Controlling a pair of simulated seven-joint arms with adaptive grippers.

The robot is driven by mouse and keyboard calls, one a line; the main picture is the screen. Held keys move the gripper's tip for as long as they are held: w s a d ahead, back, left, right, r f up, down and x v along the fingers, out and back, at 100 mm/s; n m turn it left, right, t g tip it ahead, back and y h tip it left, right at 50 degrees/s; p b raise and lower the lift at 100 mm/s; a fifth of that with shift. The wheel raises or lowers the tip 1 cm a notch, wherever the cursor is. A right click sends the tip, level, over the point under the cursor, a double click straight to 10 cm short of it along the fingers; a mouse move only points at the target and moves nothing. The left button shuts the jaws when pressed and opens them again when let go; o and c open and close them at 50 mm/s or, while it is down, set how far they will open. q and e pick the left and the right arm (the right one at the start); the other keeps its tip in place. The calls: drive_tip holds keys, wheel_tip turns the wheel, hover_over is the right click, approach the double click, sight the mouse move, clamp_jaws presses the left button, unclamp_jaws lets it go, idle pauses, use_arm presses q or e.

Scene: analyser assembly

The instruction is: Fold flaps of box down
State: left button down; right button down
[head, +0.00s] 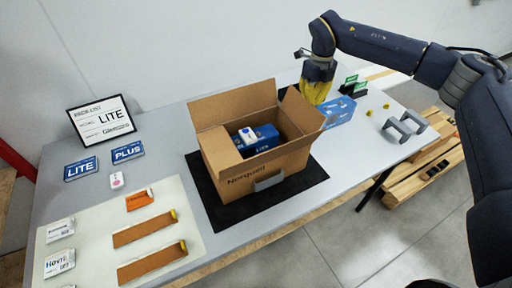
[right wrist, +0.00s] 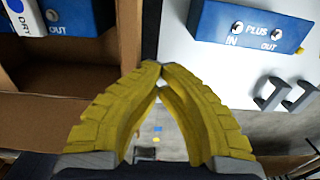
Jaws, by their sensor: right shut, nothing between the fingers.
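The open cardboard box (head: 262,180) stands on a black mat in the middle of the table. Its back flap (head: 232,104) stands up, and its right flap (head: 302,110) stands up and leans outward. A blue LITE unit (head: 265,134) and a small white-and-blue pack (head: 247,136) lie inside. My right gripper (head: 316,95), with yellow fingers, points down just behind the right flap, which may hide the fingertips. In the right wrist view its fingertips (right wrist: 155,68) meet with nothing between them, beside the box's cardboard (right wrist: 65,95). My left gripper is not in view.
A blue PLUS unit (head: 338,111) sits right of the box; it also shows in the right wrist view (right wrist: 250,27). Grey brackets (head: 405,127) stand near the table's right end. The black mat (head: 310,180) has free room in front. Orange and brown parts lie on a pale sheet (head: 95,220) at left.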

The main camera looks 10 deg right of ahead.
sight(302, 110)
drive_tip(key=shift+s+a+f, duration=0.1)
drive_tip(key=shift+s+f, duration=0.15)
drive_tip(key=shift+f, duration=0.15)
drive_tip(key=shift+s+a+r, duration=0.2)
drive_tip(key=shift+a, duration=0.35)
drive_tip(key=shift+s+a+r, duration=0.15)
drive_tip(key=shift+a+r, duration=0.1)
drive_tip(key=shift+a, duration=0.25)
drive_tip(key=shift+s+a+r, duration=0.2)
drive_tip(key=shift+a, duration=0.35)
drive_tip(key=shift+s+a+r, duration=0.2)
drive_tip(key=shift+a+r, duration=0.4)
drive_tip(key=shift+a, duration=0.25)
drive_tip(key=s+a+f, duration=0.2)
drive_tip(key=a+f, duration=0.2)
drive_tip(key=a, duration=0.3)
drive_tip(key=shift+s+a+f, duration=0.3)
drive_tip(key=shift+s, duration=0.1)
drive_tip(key=shift+f, duration=1.45)
idle(0.8)
drive_tip(key=shift+r, duration=0.1)
